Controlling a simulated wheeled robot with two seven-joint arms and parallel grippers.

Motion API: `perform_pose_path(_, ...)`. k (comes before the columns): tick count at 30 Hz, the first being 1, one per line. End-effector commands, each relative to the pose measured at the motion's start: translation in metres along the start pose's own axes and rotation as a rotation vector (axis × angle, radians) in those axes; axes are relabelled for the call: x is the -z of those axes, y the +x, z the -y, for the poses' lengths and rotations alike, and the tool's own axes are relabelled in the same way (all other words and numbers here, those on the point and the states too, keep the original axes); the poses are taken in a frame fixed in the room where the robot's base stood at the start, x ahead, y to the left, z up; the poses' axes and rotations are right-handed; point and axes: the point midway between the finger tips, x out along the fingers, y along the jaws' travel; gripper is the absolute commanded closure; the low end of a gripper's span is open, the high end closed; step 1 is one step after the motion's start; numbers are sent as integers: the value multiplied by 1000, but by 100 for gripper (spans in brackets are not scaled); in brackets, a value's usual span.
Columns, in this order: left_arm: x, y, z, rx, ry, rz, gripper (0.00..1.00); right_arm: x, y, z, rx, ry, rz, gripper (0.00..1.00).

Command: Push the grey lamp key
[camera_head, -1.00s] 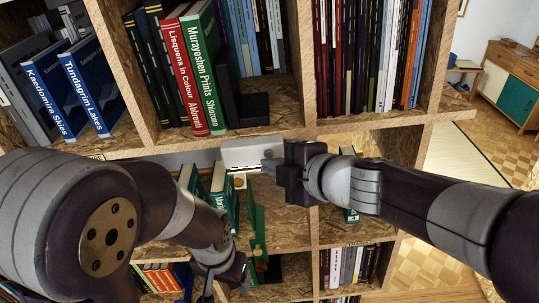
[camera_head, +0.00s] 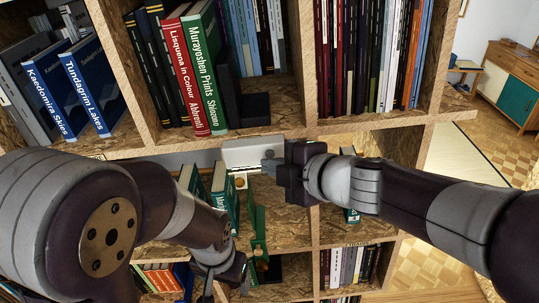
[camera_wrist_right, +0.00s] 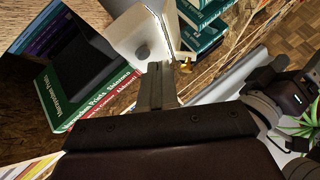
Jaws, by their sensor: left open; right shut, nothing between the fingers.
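The lamp is a white box (camera_head: 240,150) fixed under the shelf edge in the head view. It also shows at the top of the right wrist view (camera_wrist_right: 127,32). Its round grey key (camera_wrist_right: 142,52) is on the white face in the wrist view; I cannot make it out in the head view. My right gripper (camera_head: 270,165) is shut and empty at the lamp's right part. Its fingertips (camera_wrist_right: 158,72) are just below the key in the wrist view; contact cannot be told. My left gripper (camera_head: 226,284) is open and low, below the lamp.
A small brass knob (camera_wrist_right: 186,66) sits beside the fingertips. Green books (camera_head: 221,190) stand below the lamp. A red book (camera_head: 186,80) and a black bookend (camera_head: 250,107) stand on the shelf above. The wooden shelf edge (camera_head: 200,141) runs right above the lamp.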

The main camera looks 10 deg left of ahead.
Motion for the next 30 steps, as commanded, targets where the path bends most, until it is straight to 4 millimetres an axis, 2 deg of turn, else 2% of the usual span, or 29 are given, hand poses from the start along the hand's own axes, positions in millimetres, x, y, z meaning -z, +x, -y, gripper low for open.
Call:
perform_pose_path(14,0,-4,0,0,0,0,23,-4,5,-4,0,1,0,100)
perform_pose_path(30,0,-4,0,0,0,0,23,3,-4,2,-1,0,0,100)
